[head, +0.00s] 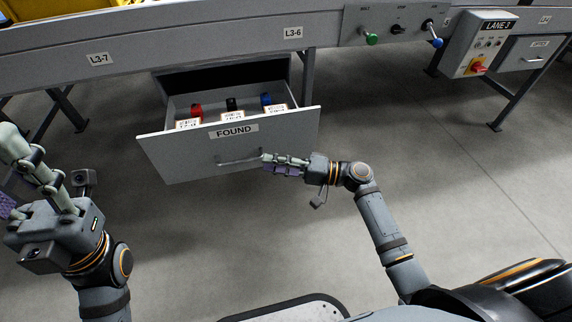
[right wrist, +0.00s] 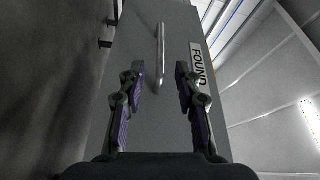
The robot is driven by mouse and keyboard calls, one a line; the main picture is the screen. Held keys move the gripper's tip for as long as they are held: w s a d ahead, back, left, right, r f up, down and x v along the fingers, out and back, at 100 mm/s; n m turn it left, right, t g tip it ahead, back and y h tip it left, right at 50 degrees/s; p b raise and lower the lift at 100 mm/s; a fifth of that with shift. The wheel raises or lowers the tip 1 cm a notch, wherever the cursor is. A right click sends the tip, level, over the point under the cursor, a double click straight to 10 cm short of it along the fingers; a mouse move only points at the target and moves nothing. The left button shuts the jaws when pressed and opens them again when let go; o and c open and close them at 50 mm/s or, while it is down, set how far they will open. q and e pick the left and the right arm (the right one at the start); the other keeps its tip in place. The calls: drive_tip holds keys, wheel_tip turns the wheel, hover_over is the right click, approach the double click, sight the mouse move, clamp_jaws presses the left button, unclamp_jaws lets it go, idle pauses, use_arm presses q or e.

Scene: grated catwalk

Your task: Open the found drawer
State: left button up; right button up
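The found drawer (head: 180,155) is a grey box under the conveyor, pulled well out, with a FOUND label (head: 234,131) on its front. Its bar handle (head: 238,160) is on the front below the label. My right gripper (head: 264,163) is at the right end of the handle. In the right wrist view my right gripper (right wrist: 158,78) is open, its fingers apart on either side of the handle's near end (right wrist: 160,70). I cannot tell if they touch it. My left gripper (head: 12,175) is at the left edge, fingers apart, partly cut off, away from the drawer.
Inside the drawer are a red item (head: 196,111), a black item (head: 231,104) and a blue item (head: 266,100), with white cards before them. The conveyor frame (head: 200,42) crosses above. A LANE 3 control box (head: 478,45) hangs at right. The floor before the drawer is clear.

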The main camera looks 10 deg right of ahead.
drive_tip(key=v, duration=0.4)
drive_tip(key=shift+s+d, duration=0.1)
drive_tip(key=shift+d, duration=0.2)
